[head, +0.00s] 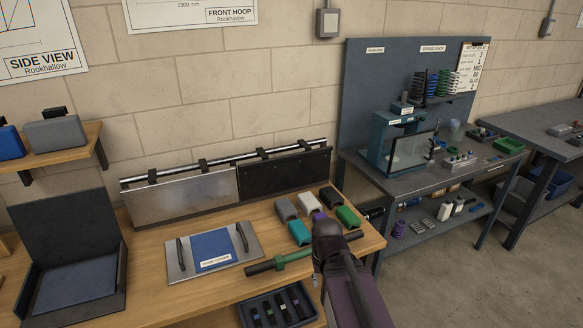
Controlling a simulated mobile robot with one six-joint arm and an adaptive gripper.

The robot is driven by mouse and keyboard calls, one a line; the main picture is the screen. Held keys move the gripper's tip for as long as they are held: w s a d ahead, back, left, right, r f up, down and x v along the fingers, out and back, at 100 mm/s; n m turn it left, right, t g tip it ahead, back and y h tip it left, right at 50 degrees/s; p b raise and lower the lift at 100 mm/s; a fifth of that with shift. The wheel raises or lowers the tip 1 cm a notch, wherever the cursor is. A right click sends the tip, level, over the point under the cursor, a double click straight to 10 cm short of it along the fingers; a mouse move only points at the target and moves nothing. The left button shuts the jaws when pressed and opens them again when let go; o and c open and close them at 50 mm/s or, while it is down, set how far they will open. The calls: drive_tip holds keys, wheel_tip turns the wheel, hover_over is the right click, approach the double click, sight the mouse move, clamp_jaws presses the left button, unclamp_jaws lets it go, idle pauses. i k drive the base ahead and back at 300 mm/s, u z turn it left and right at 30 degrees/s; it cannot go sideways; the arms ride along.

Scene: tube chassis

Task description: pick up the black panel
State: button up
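The black panel (285,173) is a flat, wide, dark plate. It stands upright against the wall at the back of the wooden bench, under a metal rail with dark clips. Its left edge meets a bare grey metal panel (182,196) of similar size. Part of my arm, purple with a dark rounded joint, rises from the lower right over the bench's front right, apart from the black panel. My gripper cannot be made out.
Several coloured blocks, including a teal one (300,233) and a green one (348,217), lie before the black panel. A green-and-dark bar (290,259), a plate with two handles (175,261) and an open dark case (72,255) also occupy the wooden bench (151,297).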

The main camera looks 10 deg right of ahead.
sight(266, 176)
drive_tip(key=i, duration=0.25)
drive_tip(key=u, duration=0.15)
drive_tip(key=k, duration=0.6)
drive_tip(key=z, duration=0.2)
drive_tip(key=i, duration=1.6)
drive_tip(key=u, duration=0.2)
